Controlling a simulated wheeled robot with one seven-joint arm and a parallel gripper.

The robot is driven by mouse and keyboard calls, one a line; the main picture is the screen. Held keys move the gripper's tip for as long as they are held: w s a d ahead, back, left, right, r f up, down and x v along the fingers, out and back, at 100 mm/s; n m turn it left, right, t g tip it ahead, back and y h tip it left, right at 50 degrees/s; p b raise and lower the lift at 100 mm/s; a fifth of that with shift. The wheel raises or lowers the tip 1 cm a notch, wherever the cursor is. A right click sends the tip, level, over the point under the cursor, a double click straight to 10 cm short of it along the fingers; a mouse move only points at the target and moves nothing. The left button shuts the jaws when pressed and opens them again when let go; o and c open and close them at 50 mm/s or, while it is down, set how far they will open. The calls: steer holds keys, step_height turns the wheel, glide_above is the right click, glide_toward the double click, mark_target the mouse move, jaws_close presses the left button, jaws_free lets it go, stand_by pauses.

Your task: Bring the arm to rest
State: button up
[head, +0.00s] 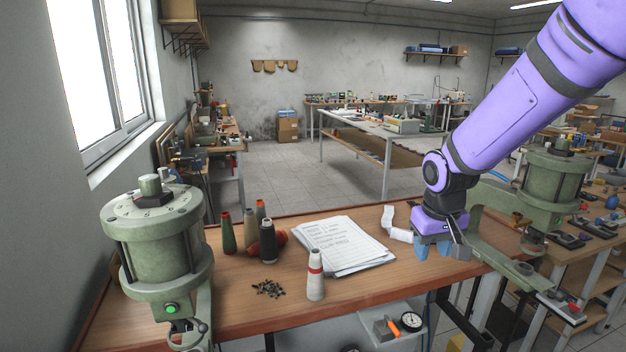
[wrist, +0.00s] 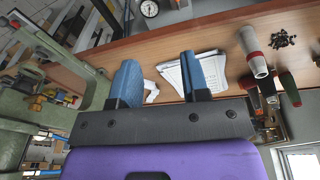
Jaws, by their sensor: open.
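My gripper (head: 432,248) hangs from my purple arm over the right part of the wooden bench (head: 240,318), close to the right-hand green pneumatic press. In the wrist view its two blue fingers (wrist: 158,80) stand apart with nothing held between them. The paper stack (wrist: 178,77) and a white strip show beyond the fingers there. In the head view the fingertips are small and partly hidden by the gripper's body.
A green press (head: 155,245) stands at the bench's left end, another (head: 553,190) at the right. Between them lie a paper stack (head: 340,247), several thread cones, a white cone with a red band (head: 315,276) and small black pieces (head: 269,289).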

steer(key=s+d+r+t, duration=0.1)
steer(key=s+d+r, duration=0.1)
steer(key=s+r, duration=0.3)
steer(key=s+d+r+m+t, duration=0.1)
steer(key=s+r, duration=0.4)
steer(key=s, duration=0.6)
steer(key=s+d+r+t, duration=0.1)
steer(key=s+d+r, duration=0.2)
steer(key=s+r, duration=0.2)
steer(key=s, duration=0.3)
steer(key=shift+m+y, duration=0.3)
steer(key=shift+m, duration=0.1)
steer(key=shift+d+r, duration=0.1)
